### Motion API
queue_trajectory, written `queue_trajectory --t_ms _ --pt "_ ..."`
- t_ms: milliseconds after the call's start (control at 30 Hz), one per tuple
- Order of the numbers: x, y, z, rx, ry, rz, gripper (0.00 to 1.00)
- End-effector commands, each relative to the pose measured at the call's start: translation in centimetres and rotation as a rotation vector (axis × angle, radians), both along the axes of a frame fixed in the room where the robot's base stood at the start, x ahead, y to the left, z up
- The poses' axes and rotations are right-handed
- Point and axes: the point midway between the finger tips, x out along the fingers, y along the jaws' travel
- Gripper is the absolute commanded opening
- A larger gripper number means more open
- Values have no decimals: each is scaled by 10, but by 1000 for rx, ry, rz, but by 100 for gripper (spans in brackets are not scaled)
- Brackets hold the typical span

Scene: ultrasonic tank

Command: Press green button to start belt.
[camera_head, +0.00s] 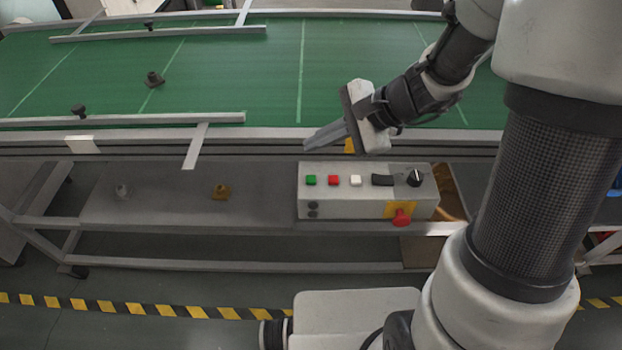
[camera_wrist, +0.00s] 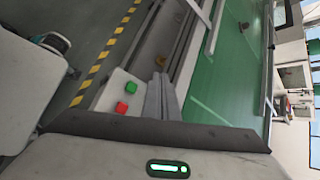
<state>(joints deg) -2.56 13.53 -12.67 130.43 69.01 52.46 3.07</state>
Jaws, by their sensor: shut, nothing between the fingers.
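The green button (camera_head: 311,180) is the leftmost button on a light grey control box (camera_head: 340,211) below the front edge of the belt (camera_head: 270,75). The green button also shows in the wrist view (camera_wrist: 131,87), left of the fingers. My gripper (camera_head: 308,143) is shut and empty. In the head view its fingertips appear above the green button, apart from it. In the wrist view the closed fingers (camera_wrist: 160,78) appear to the right of the button. The belt is green with pale cross lines.
A red button (camera_head: 333,180), a white button (camera_head: 355,180), a black knob (camera_head: 415,177) and a red emergency stop (camera_head: 402,217) are on the same box. A metal rail (camera_head: 260,134) runs above it. Small brown parts lie on the belt and the lower shelf (camera_head: 165,190).

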Motion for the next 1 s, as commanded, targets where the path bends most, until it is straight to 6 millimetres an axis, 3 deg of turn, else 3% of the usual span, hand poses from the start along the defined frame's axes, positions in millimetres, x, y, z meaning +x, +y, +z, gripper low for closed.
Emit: queue_trajectory --t_ms 33,433,1000 --pt "0 0 -11 0 1 0 0" --pt "0 0 -67 -1 0 -1 0" --pt "0 0 -74 0 1 1 0"
